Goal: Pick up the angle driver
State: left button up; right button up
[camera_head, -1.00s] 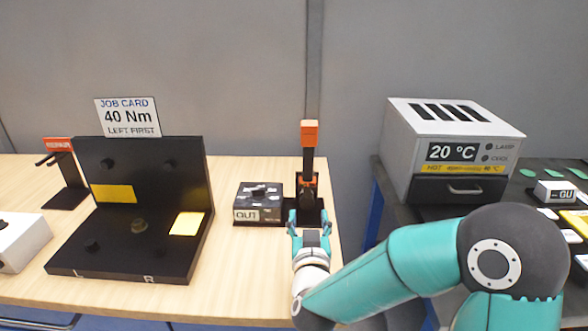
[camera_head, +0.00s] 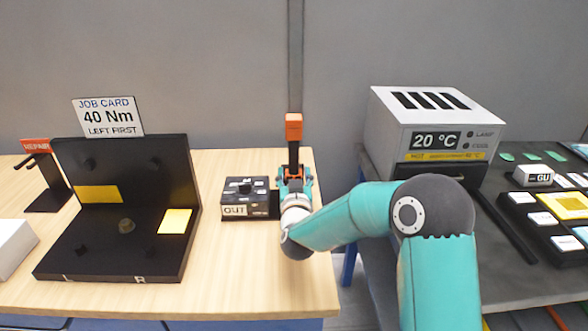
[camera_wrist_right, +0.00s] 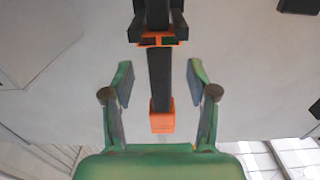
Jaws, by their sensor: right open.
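The angle driver (camera_head: 293,130), black with orange parts, stands upright in its holder on the wooden table, its orange end on top. My right gripper (camera_head: 294,182) is at its lower part and hides some of it and its holder. In the right wrist view, the black shaft and orange end of the driver (camera_wrist_right: 161,122) lie between the two fingers of my open right gripper (camera_wrist_right: 160,84), with a gap on both sides. No contact shows. My left gripper is not in view.
Farther left are the black L-shaped fixture (camera_head: 160,255) with a job card (camera_head: 108,117) and a red-labelled stand (camera_head: 50,195). Right, across a gap, a grey oven (camera_head: 425,110) stands on a dark bench.

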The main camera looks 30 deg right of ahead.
aim_at(294, 167)
jog(key=x, duration=0.1)
jog(key=p+x, duration=0.1)
jog(key=x, duration=0.1)
jog(key=shift+w+d+r+p, duration=0.15)
jog(key=shift+w+r+p, duration=0.1)
jog(key=shift+p, duration=0.05)
jog(key=shift+w+d+f, duration=0.1)
jog(key=shift+w+d, duration=0.2)
jog(key=shift+w, duration=0.15)
grip_shut()
jog(key=shift+r, duration=0.25)
